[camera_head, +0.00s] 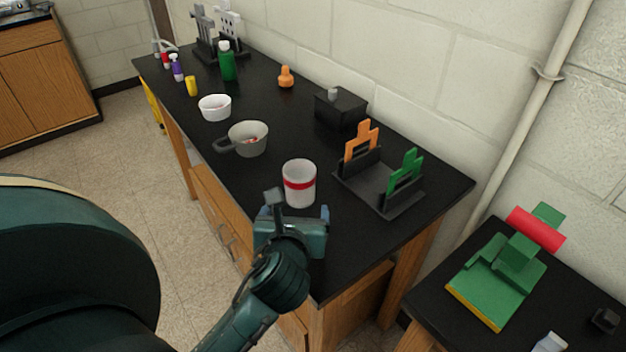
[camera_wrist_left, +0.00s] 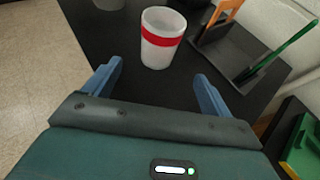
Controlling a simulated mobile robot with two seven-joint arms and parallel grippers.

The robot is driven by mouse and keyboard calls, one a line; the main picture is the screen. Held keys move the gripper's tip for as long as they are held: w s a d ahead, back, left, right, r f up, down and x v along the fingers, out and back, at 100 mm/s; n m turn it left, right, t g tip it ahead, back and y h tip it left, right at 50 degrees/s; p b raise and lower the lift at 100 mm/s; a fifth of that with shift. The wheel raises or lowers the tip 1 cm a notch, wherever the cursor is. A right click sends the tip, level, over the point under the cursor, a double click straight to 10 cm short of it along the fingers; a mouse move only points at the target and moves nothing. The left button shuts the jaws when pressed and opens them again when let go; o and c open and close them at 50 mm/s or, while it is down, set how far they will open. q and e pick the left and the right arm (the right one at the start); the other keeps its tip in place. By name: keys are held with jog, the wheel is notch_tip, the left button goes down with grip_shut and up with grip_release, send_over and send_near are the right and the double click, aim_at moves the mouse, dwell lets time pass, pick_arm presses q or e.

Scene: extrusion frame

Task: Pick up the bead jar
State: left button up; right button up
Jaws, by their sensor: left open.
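The bead jar appears to be the white cup-like container with a red band (camera_head: 299,184), standing upright on the black bench top. It also shows in the left wrist view (camera_wrist_left: 161,40), just ahead of and between the fingers. My left gripper (camera_head: 297,211) is open and empty, at the near side of the jar and apart from it. Its two blue fingers (camera_wrist_left: 158,82) are spread wide in the wrist view. The jar's contents cannot be made out. My right gripper is not in view.
A dark rack (camera_head: 380,190) with orange and green upright pieces stands right of the jar. A grey handled cup (camera_head: 247,139) and a white bowl (camera_head: 215,107) sit further left. A black box (camera_head: 340,108) is behind. The bench's front edge lies close to my left gripper.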

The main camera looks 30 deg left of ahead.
aim_at(298, 196)
pick_arm(q)
jog(key=x, duration=1.1)
jog(key=shift+w+a+f, duration=0.1)
jog(key=shift+a+f, duration=0.2)
jog(key=shift+c, duration=0.4)
jog(key=c, duration=1)
